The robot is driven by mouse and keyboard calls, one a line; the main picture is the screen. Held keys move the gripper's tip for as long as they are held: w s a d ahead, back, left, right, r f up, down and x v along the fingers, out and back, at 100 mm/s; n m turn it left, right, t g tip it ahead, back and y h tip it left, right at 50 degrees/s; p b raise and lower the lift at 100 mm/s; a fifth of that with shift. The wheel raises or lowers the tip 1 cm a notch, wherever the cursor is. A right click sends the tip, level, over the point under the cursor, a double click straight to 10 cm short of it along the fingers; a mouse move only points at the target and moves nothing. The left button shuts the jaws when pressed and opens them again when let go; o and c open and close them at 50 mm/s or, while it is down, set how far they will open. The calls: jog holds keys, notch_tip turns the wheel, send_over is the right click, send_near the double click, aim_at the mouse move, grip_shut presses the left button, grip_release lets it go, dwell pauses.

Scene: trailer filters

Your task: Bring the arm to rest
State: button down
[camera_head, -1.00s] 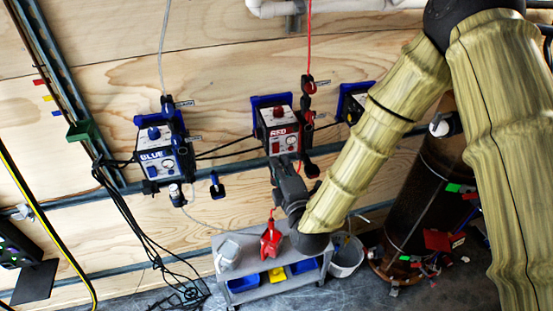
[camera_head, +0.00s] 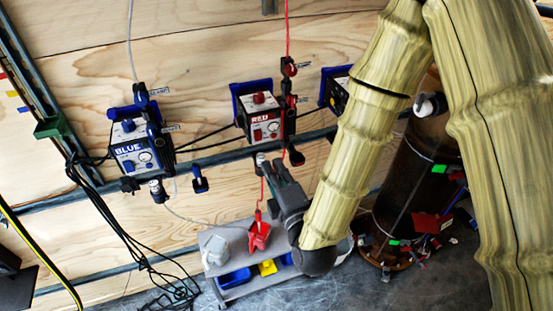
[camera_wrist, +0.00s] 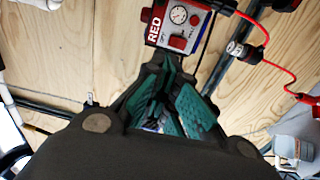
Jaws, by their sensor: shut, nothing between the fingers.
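My gripper (camera_head: 268,168) is at the end of my yellow-sleeved arm, raised in front of the wooden wall, below the red box (camera_head: 259,118). In the wrist view my gripper (camera_wrist: 172,90) shows teal finger pads; it is shut with nothing held. The red box, marked RED with a gauge, also shows in the wrist view (camera_wrist: 180,22), beyond the fingertips. My gripper looks apart from the box and the wall, though the exact gap cannot be told.
The blue box (camera_head: 136,146) hangs to the left. A grey cart (camera_head: 236,291) with blue and yellow bins and a red item (camera_head: 258,236) stands below my gripper. A dark cylinder (camera_head: 410,185) stands on the right. Black cables (camera_head: 120,228) hang at the left.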

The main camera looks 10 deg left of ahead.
jog(key=s+d+f+m+g+h, duration=0.35)
jog(key=d+f+m, duration=0.4)
jog(key=f, duration=0.65)
jog(key=s+d+f+m+g+h, duration=0.3)
jog(key=d+f+m+g, duration=0.25)
jog(key=d+f, duration=0.55)
jog(key=s+d+f+m+g+h, duration=0.1)
jog(key=s+d+f+m+g, duration=0.2)
jog(key=s+d+f+m, duration=0.3)
jog(key=s+d+f+m+g+h+b, duration=0.1)
jog(key=s+d+f+m, duration=0.4)
jog(key=s, duration=0.9)
jog(key=d+f+g+h, duration=0.1)
jog(key=d+f+g, duration=0.1)
jog(key=d+f, duration=0.1)
jog(key=shift+d+f+m+g, duration=0.3)
jog(key=shift+d+m+g, duration=0.05)
jog(key=shift+m+g, duration=0.05)
